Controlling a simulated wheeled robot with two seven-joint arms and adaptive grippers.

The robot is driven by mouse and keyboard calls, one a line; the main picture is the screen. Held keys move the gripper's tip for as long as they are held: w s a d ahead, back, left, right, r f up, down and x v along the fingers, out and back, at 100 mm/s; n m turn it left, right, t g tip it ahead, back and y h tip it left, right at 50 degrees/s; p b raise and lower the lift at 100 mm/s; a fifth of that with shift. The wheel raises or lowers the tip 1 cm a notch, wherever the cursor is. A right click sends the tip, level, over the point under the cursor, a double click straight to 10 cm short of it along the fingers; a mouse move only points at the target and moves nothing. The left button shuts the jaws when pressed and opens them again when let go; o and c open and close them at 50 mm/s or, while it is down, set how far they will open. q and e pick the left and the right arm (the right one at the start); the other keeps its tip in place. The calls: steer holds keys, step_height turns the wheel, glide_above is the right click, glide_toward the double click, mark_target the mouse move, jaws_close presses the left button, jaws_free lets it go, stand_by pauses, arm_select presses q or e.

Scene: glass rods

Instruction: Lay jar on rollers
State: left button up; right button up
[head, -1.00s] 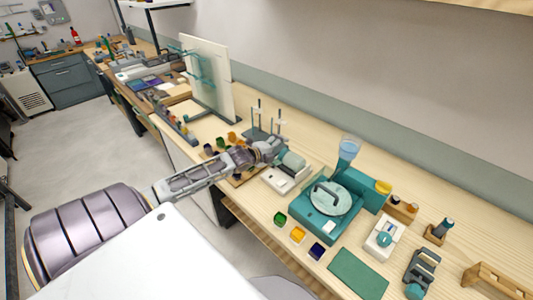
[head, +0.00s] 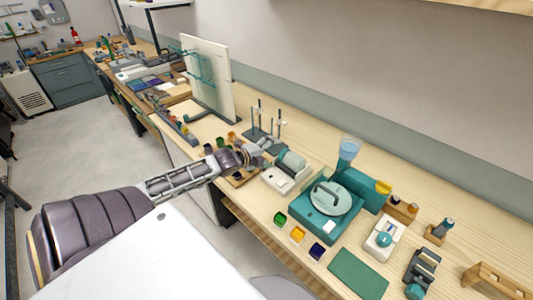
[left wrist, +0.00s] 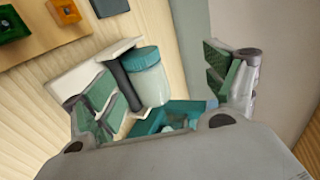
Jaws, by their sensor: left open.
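The jar (head: 292,160), pale with a teal lid, lies on its side on the white roller base (head: 275,182) on the bench. In the left wrist view the jar (left wrist: 153,84) lies along a black roller (left wrist: 122,82), between the white end plates of the base (left wrist: 70,84). My left gripper (head: 266,147) is just left of the jar in the head view. In the left wrist view its green-padded fingers (left wrist: 165,95) are spread wide, with the jar seen between them and nothing gripped. The second roller is hidden. My right gripper is not in view.
A teal round-topped machine (head: 328,203) stands right of the rollers. A rod stand (head: 262,138) is behind my gripper.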

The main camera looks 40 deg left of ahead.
arm_select(q)
steer(key=shift+v, duration=1)
stand_by(0.3)
